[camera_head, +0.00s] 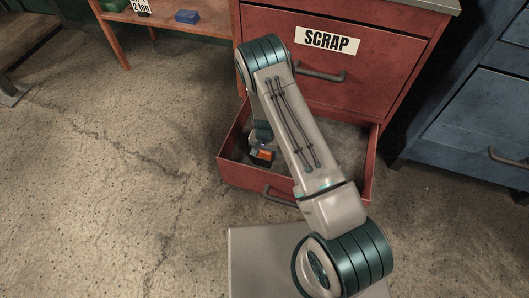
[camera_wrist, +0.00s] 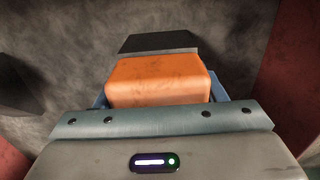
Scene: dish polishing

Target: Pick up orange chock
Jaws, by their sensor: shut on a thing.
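The orange chock (camera_wrist: 158,80) is a small block with rounded edges, close in front of my gripper in the wrist view. A dark grey part (camera_wrist: 158,42) shows just beyond it. In the head view the orange chock (camera_head: 264,155) is a small patch inside the open lower drawer (camera_head: 240,178) of the red cabinet. My gripper (camera_head: 262,158) reaches down into the drawer and is shut on the chock. Blue finger edges show at both sides of the chock in the wrist view. Its underside is hidden.
The red cabinet's upper drawer (camera_head: 300,62), labelled SCRAP, is shut above. Red drawer walls (camera_wrist: 292,75) rise close on the right in the wrist view. A blue cabinet (camera_head: 470,130) stands to the right. A wooden shelf (camera_head: 170,22) holds a blue block (camera_head: 187,16).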

